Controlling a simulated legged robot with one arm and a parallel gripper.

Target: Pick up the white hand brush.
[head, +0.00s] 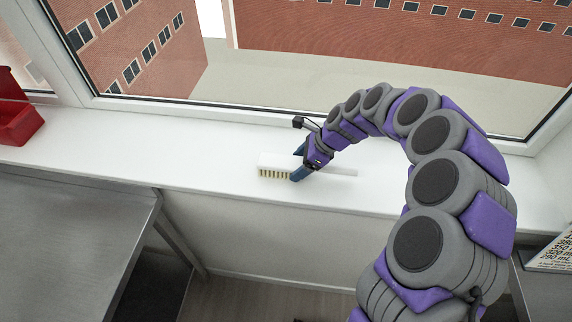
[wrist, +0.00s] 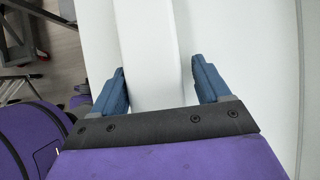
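The white hand brush (head: 276,162) lies on the white window sill, with its pale bristles toward the left and front and its handle (head: 340,171) pointing right. My gripper (head: 299,164) is at the brush's middle, with its blue fingers on either side of it. In the wrist view the white brush (wrist: 147,50) runs between the two blue fingers of my gripper (wrist: 160,88). The left finger is close to the brush's edge, and a gap shows at the right finger. The fingers stand apart. Whether either finger touches the brush is unclear.
The white sill (head: 120,150) runs along under a window, with free room left of the brush. A red bin (head: 18,112) stands at the far left. A steel table (head: 70,230) is at the front left. A printed sheet (head: 553,254) is at the right edge.

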